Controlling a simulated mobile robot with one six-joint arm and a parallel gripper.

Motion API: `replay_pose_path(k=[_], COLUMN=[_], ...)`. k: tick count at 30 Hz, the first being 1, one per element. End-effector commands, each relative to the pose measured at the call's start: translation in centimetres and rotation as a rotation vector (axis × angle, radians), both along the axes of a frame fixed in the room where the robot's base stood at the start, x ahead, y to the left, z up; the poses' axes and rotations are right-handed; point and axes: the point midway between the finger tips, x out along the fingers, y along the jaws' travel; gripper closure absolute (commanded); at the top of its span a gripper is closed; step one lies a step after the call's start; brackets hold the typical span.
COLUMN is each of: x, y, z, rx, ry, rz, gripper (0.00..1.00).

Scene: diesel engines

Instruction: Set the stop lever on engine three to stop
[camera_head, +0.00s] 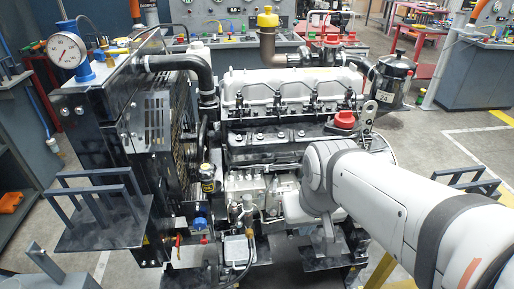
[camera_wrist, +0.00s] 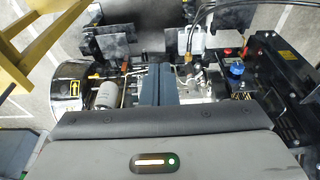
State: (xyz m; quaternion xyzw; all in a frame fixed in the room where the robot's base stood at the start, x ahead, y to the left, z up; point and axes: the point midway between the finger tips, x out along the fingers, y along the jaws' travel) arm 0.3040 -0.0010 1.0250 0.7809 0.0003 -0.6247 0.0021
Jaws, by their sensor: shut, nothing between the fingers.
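A diesel engine (camera_head: 290,90) with a silver valve cover fills the middle of the head view. A silver pump-like unit (camera_head: 245,187) sits on its near side, low down. I cannot make out the stop lever for certain, nor a mark naming this as engine three. My gripper shows in the wrist view, its two blue-grey fingers (camera_wrist: 157,84) together and empty over the engine's near side. In the head view my arm comes in from the right and hides part of the engine. Whether the fingertips touch anything cannot be told.
A radiator with a pressure gauge (camera_head: 67,50) stands at the left. A red cap (camera_head: 344,120) and a black canister (camera_head: 390,78) are at the engine's right. A yellow frame (camera_wrist: 40,45) is at the wrist view's upper left. Workbenches stand behind.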

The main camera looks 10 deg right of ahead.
Motion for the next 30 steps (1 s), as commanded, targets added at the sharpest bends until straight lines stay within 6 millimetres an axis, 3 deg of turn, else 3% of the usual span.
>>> replay_pose_path(k=[5,11,20,30], x=[0.5,3.8,12.5,22.2], y=[0.0,0.1,1.6,6.3], z=[-0.2,-1.4,-4.5,-9.5], rx=[-0.007,-0.071,-0.245,-0.422], ry=[0.007,0.045,0.051,-0.068], rz=[-0.006,-0.051,-0.172,-0.298], gripper=[1.0,1.0,1.0,1.0])
